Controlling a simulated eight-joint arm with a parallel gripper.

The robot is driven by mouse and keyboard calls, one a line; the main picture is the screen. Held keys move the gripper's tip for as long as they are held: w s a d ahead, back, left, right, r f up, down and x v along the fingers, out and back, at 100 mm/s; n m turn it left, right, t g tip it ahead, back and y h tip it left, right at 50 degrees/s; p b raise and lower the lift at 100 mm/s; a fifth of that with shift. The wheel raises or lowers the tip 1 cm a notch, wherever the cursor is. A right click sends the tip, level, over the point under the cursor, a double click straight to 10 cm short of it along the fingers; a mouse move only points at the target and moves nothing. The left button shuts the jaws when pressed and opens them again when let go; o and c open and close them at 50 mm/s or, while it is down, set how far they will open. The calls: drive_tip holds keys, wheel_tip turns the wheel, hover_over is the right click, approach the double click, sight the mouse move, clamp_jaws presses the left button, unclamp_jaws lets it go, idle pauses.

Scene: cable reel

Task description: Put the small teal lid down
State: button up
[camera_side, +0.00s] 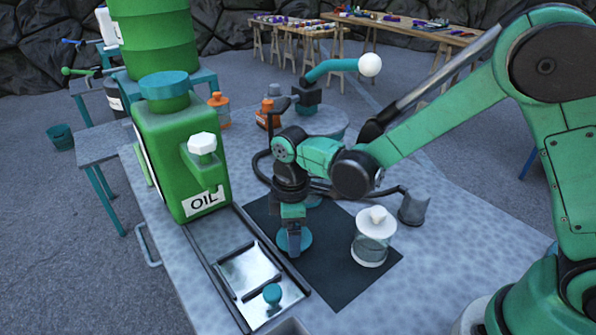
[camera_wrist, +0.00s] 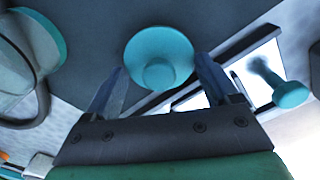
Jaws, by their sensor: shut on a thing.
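The small teal lid (camera_side: 304,238) is a round disc with a knob. It is between the fingers of my gripper (camera_side: 294,248), low over the dark mat (camera_side: 345,285). In the wrist view the lid (camera_wrist: 158,50) lies between the two fingertips of my gripper (camera_wrist: 160,80), which is shut on it. The fingers hide part of the lid in the side view. I cannot tell whether the lid touches the mat.
A glass jar with a white lid (camera_side: 372,236) stands on the mat to the right. A metal tray (camera_side: 250,268) and a teal knob (camera_side: 272,294) are to the front left. A green oil can (camera_side: 180,150) stands behind left.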

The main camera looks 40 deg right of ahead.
drive_tip(key=shift+f, duration=0.45)
drive_tip(key=o, duration=1)
drive_tip(key=shift+f, duration=0.1)
drive_tip(key=shift+o, duration=0.2)
